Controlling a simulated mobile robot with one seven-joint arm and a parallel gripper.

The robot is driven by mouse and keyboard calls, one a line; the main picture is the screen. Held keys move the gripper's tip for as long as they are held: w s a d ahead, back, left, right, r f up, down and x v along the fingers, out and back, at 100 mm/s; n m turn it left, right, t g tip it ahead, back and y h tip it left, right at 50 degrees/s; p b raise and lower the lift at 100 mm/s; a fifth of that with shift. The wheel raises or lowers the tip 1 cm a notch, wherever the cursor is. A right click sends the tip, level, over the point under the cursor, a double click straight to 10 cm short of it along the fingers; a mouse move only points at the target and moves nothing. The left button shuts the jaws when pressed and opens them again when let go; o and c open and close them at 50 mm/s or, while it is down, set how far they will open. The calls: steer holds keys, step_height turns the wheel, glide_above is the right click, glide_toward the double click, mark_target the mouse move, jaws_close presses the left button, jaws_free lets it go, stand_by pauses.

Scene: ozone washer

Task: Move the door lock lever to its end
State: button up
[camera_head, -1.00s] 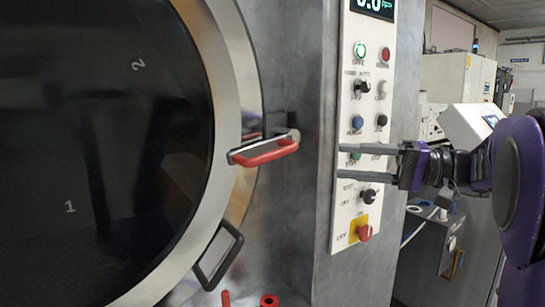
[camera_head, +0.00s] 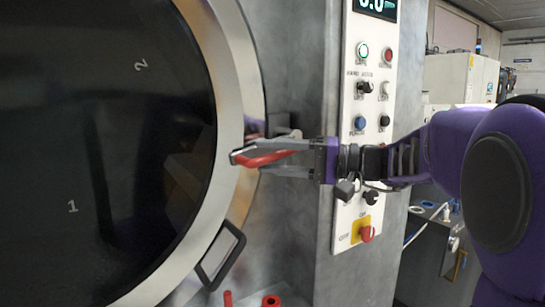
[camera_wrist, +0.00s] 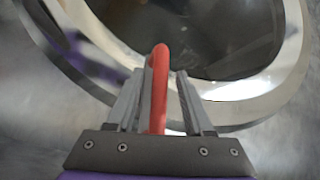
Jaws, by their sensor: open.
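The door lock lever is a red handle (camera_head: 262,159) at the right rim of the round washer door (camera_head: 233,90). It points left over the door's metal ring. My gripper (camera_head: 262,157) is open at the lever, with its fingers reaching left along it. In the wrist view the red lever (camera_wrist: 159,85) runs between the two grey fingers of my gripper (camera_wrist: 165,92), closer to the left finger. Part of the lever's mount is hidden behind my gripper in the head view.
A control panel (camera_head: 352,215) with buttons, knobs and a red emergency stop (camera_head: 367,234) stands to the right, behind my arm. A dark loop handle (camera_head: 221,256) sits on the door ring below the lever. Small red parts (camera_head: 270,300) show at the bottom.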

jaws_close()
stand_by(1.4)
